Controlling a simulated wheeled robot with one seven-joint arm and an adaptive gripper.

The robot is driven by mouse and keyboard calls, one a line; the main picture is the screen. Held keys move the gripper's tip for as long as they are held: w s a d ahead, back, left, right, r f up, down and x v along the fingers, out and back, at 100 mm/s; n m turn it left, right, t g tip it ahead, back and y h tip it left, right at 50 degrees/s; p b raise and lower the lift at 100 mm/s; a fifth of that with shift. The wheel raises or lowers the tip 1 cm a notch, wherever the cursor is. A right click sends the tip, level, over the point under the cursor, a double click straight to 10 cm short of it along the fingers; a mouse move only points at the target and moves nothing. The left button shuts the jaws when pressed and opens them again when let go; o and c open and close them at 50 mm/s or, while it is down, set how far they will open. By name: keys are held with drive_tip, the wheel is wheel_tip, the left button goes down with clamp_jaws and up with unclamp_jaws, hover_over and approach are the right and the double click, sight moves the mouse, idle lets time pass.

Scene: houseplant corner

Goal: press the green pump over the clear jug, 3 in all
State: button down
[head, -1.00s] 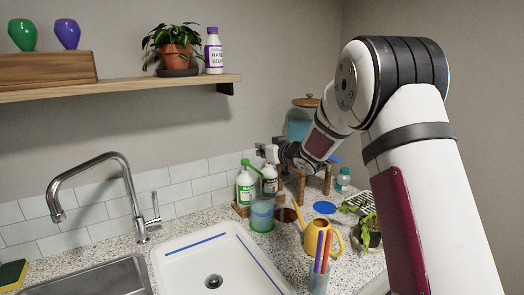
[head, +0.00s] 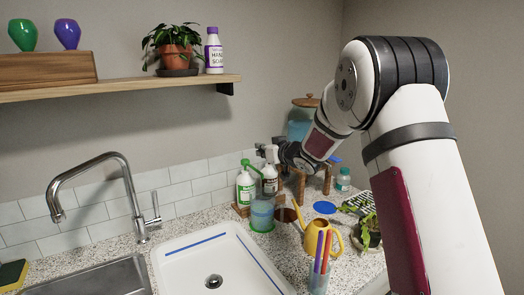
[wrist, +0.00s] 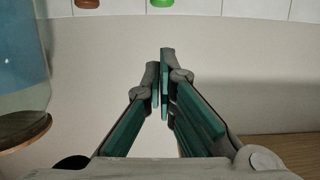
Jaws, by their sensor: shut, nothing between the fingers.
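The green pump (head: 247,163) tops a white bottle with a green label (head: 244,188) at the back of the counter. The clear jug (head: 262,218), tinted blue-green, stands just in front of the bottle. My gripper (head: 260,149) is a little above and to the right of the pump, reaching in from the right, and looks apart from it. In the wrist view my gripper's fingers (wrist: 160,85) are closed together and empty. A green piece (wrist: 160,3) is cut off at that view's top edge; I cannot tell if it is the pump. The jug's liquid level is unclear.
A dark spray bottle with a white head (head: 270,178) stands right beside the pump bottle, close under my gripper. A blue tank (head: 298,130) on a wooden stand is behind my wrist. A yellow watering can (head: 322,240) and a pen cup (head: 318,280) stand in front, right of the sink (head: 185,262).

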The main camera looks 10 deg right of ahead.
drive_tip(key=shift+r, duration=0.1)
idle(0.3)
drive_tip(key=shift+w+d+r+b, duration=0.2)
drive_tip(key=shift+r+b, duration=0.5)
drive_tip(key=shift+b, duration=0.15)
drive_tip(key=shift+w+a+f+p, duration=0.1)
drive_tip(key=shift+w+a+f, duration=0.4)
drive_tip(key=shift+w+f, duration=0.8)
drive_tip(key=shift+w+a+f+p, duration=0.1)
drive_tip(key=shift+w+a+f, duration=0.6)
drive_tip(key=shift+w, duration=1.05)
drive_tip(key=shift+w+a+f+p, duration=0.1)
drive_tip(key=shift+w+a+f, duration=0.25)
drive_tip(key=shift+w+f, duration=1.05)
drive_tip(key=shift+w+r, duration=0.15)
drive_tip(key=shift+r, duration=0.05)
